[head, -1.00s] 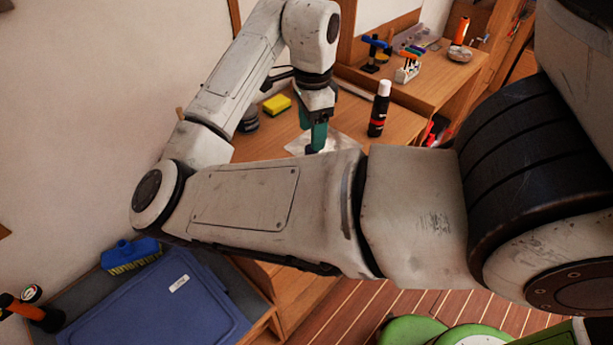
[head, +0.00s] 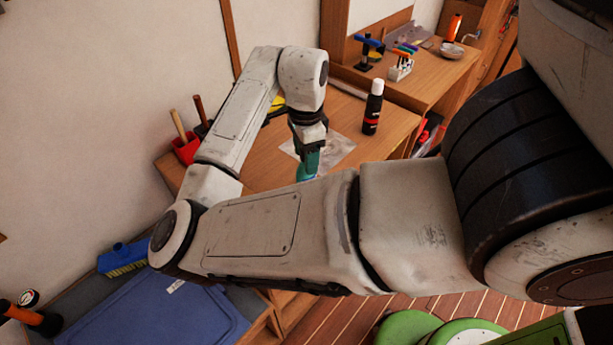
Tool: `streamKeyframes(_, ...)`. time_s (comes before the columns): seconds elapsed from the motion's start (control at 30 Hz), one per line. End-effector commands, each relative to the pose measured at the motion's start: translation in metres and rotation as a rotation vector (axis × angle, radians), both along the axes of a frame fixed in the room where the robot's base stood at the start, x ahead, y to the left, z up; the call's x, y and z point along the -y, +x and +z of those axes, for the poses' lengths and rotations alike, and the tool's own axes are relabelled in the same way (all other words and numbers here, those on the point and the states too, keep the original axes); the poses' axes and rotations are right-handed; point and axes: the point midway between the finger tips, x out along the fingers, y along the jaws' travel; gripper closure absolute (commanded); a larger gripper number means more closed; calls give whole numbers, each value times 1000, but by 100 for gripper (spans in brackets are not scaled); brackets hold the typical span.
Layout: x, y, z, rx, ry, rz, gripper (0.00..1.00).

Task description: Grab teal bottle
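My gripper (head: 309,158) points down over the wooden desk, just behind the forearm of my own arm. Its fingers look dark green-teal. A brighter teal patch (head: 302,173), which looks like the top of the teal bottle, shows at the fingertips, beside or between them. The rest of the bottle is hidden behind my arm. I cannot tell whether the fingers are open or shut on it.
A black bottle with a white cap (head: 373,108) stands right of my gripper, near a pale sheet (head: 335,152) on the desk (head: 270,150). A red holder (head: 186,150) with handles stands at the left. A blue lid (head: 180,310) lies lower left.

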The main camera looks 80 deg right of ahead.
Motion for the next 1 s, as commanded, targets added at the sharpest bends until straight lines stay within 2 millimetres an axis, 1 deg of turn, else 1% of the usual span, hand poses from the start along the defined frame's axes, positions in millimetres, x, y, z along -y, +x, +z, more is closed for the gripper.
streamKeyframes(0.03,0,0,0,0,0,0,45)
streamKeyframes(0.07,0,0,0,0,0,0,48)
streamKeyframes(0.6,0,0,0,0,0,0,100)
streamKeyframes(1.0,0,0,1,1,-1,0,100)
